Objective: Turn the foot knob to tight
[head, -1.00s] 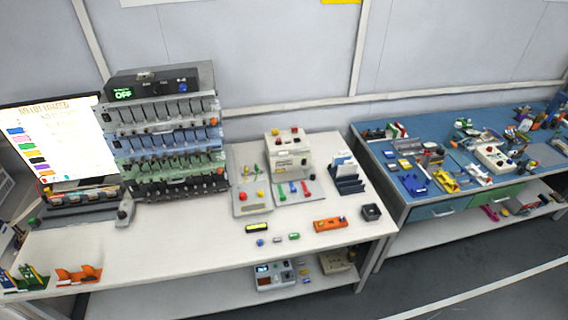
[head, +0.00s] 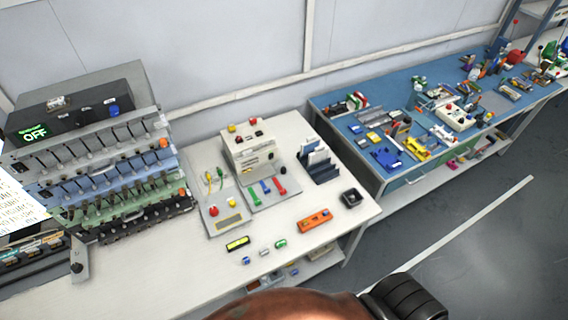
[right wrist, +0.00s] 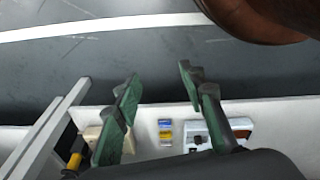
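A grey foot plate (head: 80,258) sticks out on the white bench at the lower front of the cell rack (head: 100,165), in the head view's left part. A small dark knob (head: 77,268) sits on it, and its tight or loose setting is too small to tell. My right gripper (right wrist: 160,88) is open and empty in the right wrist view, its two green-padded fingers apart. It is over the floor and lower shelf, away from the knob. Neither gripper shows in the head view.
A black box reading OFF (head: 75,118) tops the rack, with a bright screen (head: 18,200) beside it. Small parts, a grey panel (head: 222,200) and an orange tool (head: 315,220) lie on the bench. A blue bench (head: 350,155) stands at right.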

